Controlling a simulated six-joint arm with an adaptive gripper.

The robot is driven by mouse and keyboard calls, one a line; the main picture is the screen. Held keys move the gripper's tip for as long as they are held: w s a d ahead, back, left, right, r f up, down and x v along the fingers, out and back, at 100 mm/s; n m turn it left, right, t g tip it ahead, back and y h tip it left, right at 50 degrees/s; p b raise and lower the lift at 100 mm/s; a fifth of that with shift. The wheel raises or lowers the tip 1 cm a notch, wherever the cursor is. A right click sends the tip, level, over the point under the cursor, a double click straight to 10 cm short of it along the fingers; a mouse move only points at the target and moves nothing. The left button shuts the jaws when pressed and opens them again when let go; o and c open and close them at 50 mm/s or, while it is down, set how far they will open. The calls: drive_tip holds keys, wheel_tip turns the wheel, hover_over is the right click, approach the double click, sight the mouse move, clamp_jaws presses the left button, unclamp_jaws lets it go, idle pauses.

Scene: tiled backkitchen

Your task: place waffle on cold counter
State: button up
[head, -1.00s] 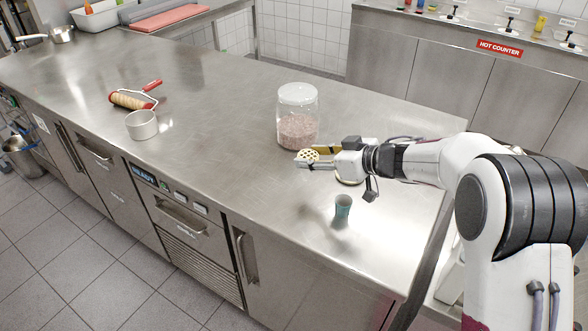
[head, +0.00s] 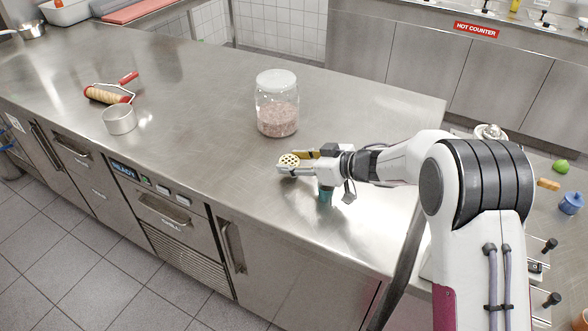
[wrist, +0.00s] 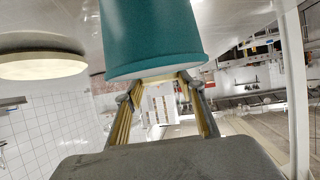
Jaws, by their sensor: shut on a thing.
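A round, pale yellow waffle (head: 289,160) with dark holes is at the tips of my gripper (head: 291,164), which is shut on it. My gripper is over the steel counter (head: 190,110), in front of the jar; its height above the top is hard to judge. A teal cup (head: 325,195) stands on the counter just below and right of the gripper, partly hidden by it. In the wrist view the teal cup (wrist: 153,38) fills the upper middle, close to the fingers, and I cannot make out the waffle there. No cold counter label shows.
A clear jar (head: 277,105) of pinkish contents stands behind the gripper. A hot counter sign (head: 476,30) marks the back counter. Small items, including a green one (head: 561,166), are at right. The counter's middle is clear.

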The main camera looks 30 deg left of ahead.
drive_tip(key=shift+f, duration=1.4)
drive_tip(key=shift+f, duration=0.15)
drive_tip(key=o, duration=1.1)
drive_tip(key=shift+o, duration=0.2)
drive_tip(key=shift+r, duration=0.2)
drive_tip(key=shift+v, duration=6)
drive_tip(key=shift+w, duration=0.1)
